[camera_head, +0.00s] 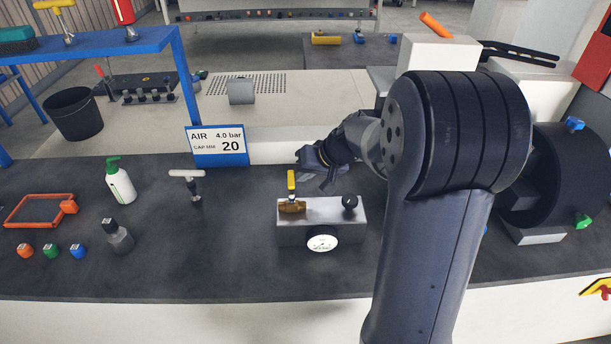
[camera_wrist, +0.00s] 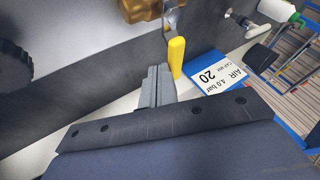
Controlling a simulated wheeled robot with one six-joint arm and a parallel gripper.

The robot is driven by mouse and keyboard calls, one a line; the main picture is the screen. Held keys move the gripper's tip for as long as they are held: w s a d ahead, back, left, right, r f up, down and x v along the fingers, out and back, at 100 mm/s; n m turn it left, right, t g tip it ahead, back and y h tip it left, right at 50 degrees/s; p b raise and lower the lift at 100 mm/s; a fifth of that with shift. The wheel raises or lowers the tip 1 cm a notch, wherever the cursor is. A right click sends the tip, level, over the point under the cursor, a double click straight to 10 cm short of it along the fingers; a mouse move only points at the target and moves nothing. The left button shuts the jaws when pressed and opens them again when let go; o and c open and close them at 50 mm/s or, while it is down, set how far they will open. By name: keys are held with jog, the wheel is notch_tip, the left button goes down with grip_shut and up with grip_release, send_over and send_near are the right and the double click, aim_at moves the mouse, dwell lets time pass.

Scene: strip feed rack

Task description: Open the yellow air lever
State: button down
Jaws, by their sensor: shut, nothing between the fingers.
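The yellow air lever (camera_head: 291,180) stands upright on the brass valve (camera_head: 292,206) of a grey block (camera_head: 322,235) with a round white gauge (camera_head: 322,243). In the wrist view the yellow lever (camera_wrist: 176,58) lies just right of my fingertips, with part of the brass valve (camera_wrist: 140,10) at the top edge. My gripper (camera_head: 300,158) is shut and empty, just behind and right of the lever in the head view. In the wrist view my gripper's fingers (camera_wrist: 156,84) are together beside the lever; I cannot tell whether they touch it.
A black knob (camera_head: 350,202) is on the block's right. A blue-framed sign (camera_head: 217,146) reading AIR 4.0 bar stands behind left.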

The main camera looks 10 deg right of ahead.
jog(key=shift+w+a+n+b, duration=0.1)
jog(key=shift+a+n+b, duration=0.05)
jog(key=shift+n+b, duration=0.25)
jog(key=n+g+y+b, duration=0.1)
jog(key=w+a+n+g+b, duration=0.1)
jog(key=n, duration=0.1)
jog(key=shift+a+f+n+y, duration=0.1)
jog(key=shift+a+n+y, duration=0.2)
jog(key=shift+y, duration=0.1)
jog(key=s+a+n+g, duration=0.1)
jog(key=a+n+g, duration=0.5)
jog(key=n, duration=0.3)
jog(key=shift+p, duration=0.3)
jog(key=shift+s+a, duration=0.1)
jog(key=shift+a, duration=0.1)
jog(key=shift+d+r, duration=0.1)
jog(key=shift+r, duration=0.15)
